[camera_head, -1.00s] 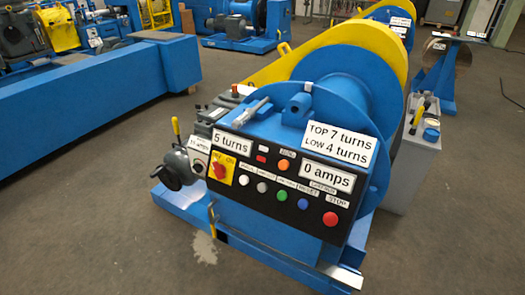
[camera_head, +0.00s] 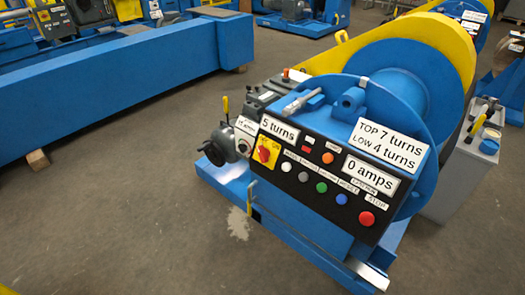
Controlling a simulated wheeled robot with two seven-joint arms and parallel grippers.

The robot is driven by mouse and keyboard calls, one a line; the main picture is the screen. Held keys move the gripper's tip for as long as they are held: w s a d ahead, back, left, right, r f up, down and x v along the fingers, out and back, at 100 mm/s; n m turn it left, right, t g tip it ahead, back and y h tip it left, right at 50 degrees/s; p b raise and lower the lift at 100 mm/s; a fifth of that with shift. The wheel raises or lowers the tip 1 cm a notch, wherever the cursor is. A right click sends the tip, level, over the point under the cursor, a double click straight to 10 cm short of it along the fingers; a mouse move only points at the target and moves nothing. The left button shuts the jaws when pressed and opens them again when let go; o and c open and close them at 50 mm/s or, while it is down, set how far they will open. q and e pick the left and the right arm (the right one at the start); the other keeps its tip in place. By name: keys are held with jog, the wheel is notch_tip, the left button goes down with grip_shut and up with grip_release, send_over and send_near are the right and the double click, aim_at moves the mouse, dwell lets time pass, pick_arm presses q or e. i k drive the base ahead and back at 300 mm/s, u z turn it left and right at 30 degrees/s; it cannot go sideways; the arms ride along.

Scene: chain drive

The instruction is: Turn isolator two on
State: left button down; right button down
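A red rotary switch (camera_head: 265,152) on a yellow plate sits at the left end of the black control panel (camera_head: 322,213) of a blue winch machine. The plate's small lettering and the red handle's exact setting are too small to tell. I cannot read any label naming isolator two. Neither of my grippers is in view.
The panel has several coloured buttons, including a red stop button (camera_head: 366,218), and signs such as "0 amps" (camera_head: 371,177). A yellow-handled lever (camera_head: 225,106) stands left of the panel. A long blue beam (camera_head: 110,85) lies behind left. The grey floor (camera_head: 120,200) in front left is clear.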

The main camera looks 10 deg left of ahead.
aim_at(264, 153)
jog(key=u, duration=1.95)
jog(key=i, duration=2.25)
jog(key=z, duration=2.45)
